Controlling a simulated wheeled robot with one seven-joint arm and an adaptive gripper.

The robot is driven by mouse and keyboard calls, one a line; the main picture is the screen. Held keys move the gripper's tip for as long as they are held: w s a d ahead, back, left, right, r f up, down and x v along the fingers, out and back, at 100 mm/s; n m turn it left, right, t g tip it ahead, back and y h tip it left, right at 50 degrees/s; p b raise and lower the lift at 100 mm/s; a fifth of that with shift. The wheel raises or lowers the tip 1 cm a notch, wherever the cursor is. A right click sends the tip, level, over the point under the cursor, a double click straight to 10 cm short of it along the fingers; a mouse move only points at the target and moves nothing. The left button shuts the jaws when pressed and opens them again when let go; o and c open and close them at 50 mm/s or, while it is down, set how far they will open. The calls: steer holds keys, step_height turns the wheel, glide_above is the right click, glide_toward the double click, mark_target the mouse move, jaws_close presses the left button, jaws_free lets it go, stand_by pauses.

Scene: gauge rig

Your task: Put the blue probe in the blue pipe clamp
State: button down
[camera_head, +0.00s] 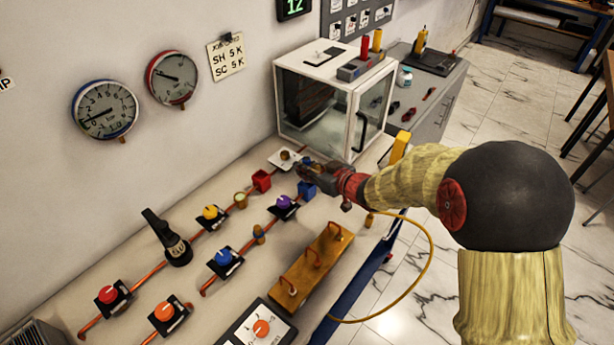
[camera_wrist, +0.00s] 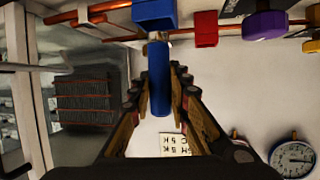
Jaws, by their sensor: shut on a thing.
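My gripper (camera_head: 308,171) is shut on the blue probe (camera_wrist: 159,80), whose blue handle lies between the fingers in the wrist view. The probe's metal tip points at the blue pipe clamp (camera_wrist: 155,13), a block on the copper pipe at the top of that view. The tip is at or very close to the clamp; I cannot tell whether it is inside. In the head view the blue clamp (camera_head: 306,190) sits just below my gripper, partly hidden by it. The probe is mostly hidden there by my gripper.
A red clamp (camera_head: 261,181) and a purple-knobbed valve (camera_head: 284,203) are close by on the pipes. A glass-fronted white cabinet (camera_head: 335,100) stands behind my gripper, with a red probe (camera_head: 377,40) and a yellow probe (camera_head: 364,47) on top. A wooden rack (camera_head: 308,272) lies in front.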

steer(key=shift+f, duration=1.15)
steer(key=shift+f+b, duration=0.15)
steer(key=shift+b, duration=0.15)
steer(key=c, duration=1.7)
jaws_free()
steer(key=shift+s, duration=0.1)
steer(key=shift+d+r, duration=0.15)
steer(key=shift+r, duration=0.05)
steer(key=p+v, duration=0.4)
steer(key=v, duration=0.8)
